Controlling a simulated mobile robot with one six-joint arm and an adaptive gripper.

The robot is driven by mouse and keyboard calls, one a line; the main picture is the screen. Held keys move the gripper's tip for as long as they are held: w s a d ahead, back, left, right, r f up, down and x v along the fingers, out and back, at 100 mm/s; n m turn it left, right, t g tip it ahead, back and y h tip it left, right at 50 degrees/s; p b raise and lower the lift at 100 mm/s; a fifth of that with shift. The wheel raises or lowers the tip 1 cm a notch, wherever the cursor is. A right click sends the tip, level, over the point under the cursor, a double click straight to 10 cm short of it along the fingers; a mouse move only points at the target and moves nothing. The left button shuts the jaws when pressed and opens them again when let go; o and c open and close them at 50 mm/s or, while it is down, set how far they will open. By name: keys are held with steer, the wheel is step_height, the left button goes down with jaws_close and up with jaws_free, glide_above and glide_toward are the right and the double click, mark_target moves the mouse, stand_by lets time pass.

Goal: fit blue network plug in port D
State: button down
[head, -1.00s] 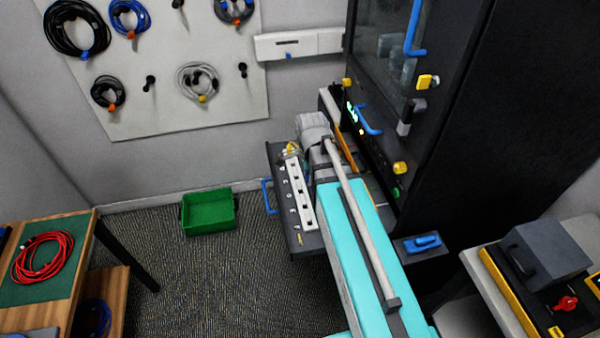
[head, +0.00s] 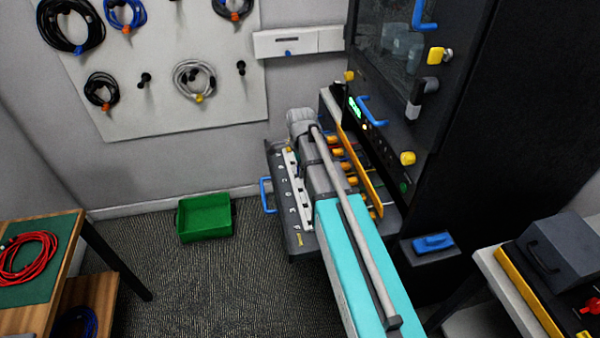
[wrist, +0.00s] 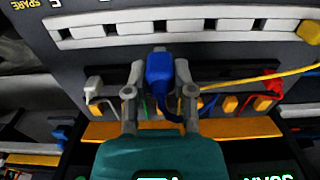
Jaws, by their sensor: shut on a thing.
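My gripper (wrist: 160,76) is shut on the blue network plug (wrist: 160,68), one finger on each side. In the wrist view the plug lies just below the white port strip (wrist: 136,30), in line with its middle dark opening; I cannot tell if they touch. A blue cable trails from the plug to the lower right. The D label is not readable. In the head view my arm hides the gripper and plug and partly covers the port strip (head: 300,205).
A yellow plug (wrist: 308,32) sits at the strip's right end. A yellow cable (wrist: 250,80) crosses right of my gripper. The black cabinet (head: 520,110) stands right of my arm.

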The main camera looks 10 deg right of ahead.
steer(key=shift+f, duration=0.15)
stand_by(0.3)
steer(key=shift+f+b, duration=2)
steer(key=shift+b, duration=0.15)
steer(key=shift+f+b, duration=1.45)
steer(key=shift+f, duration=0.05)
stand_by(2.8)
stand_by(0.3)
steer(key=shift+c, duration=1.9)
jaws_free()
